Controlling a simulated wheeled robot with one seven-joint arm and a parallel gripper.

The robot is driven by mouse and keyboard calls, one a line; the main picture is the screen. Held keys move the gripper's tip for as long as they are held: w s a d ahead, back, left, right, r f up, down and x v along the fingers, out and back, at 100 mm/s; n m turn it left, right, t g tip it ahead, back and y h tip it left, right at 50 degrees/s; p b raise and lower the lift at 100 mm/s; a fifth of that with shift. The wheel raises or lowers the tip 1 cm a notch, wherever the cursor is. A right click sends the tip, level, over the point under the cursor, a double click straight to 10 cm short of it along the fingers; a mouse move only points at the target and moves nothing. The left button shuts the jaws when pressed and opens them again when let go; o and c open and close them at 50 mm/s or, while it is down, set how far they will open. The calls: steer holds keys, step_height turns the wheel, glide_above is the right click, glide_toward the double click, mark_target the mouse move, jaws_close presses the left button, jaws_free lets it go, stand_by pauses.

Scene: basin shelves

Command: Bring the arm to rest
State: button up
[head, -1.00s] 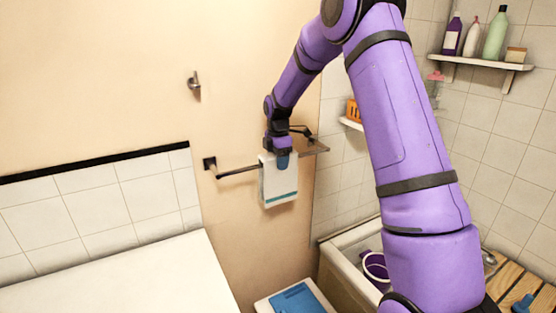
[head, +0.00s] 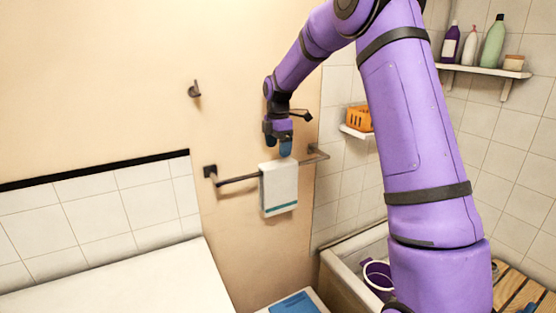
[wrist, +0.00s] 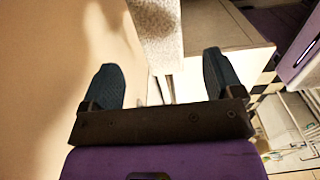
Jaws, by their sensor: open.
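My gripper (head: 278,145) is at the end of my purple arm, just above the towel bar in the head view. In the wrist view my gripper (wrist: 162,88) shows two dark blue fingers spread wide with nothing between them. A white towel (head: 279,186) with a teal stripe hangs over the bar (head: 237,179) below the fingers. The towel also shows in the wrist view (wrist: 157,35), beyond the fingers and apart from them.
A wall hook (head: 195,90) is at the upper left. A small shelf with an orange basket (head: 359,118) is right of the gripper. A high shelf (head: 485,70) holds several bottles. A tub with a purple bucket (head: 378,274) is below.

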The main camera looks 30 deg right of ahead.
steer(key=shift+r, duration=1.4)
steer(key=shift+s+r, duration=0.1)
steer(key=shift+r, duration=0.1)
steer(key=s+a+r+m+t, duration=0.1)
steer(key=s+a+r+m, duration=0.4)
steer(key=s, duration=0.5)
steer(key=s+a+r+m+t, duration=0.2)
steer(key=s+r+m, duration=0.1)
steer(key=s+r, duration=0.5)
steer(key=s+a+f+m+t, duration=0.1)
steer(key=s+m, duration=0.4)
steer(key=s, duration=0.6)
steer(key=s+a+f+m+t, duration=0.1)
steer(key=s+m, duration=0.4)
steer(key=s, duration=0.7)
steer(key=shift+a+f, duration=0.55)
steer(key=shift+f, duration=0.05)
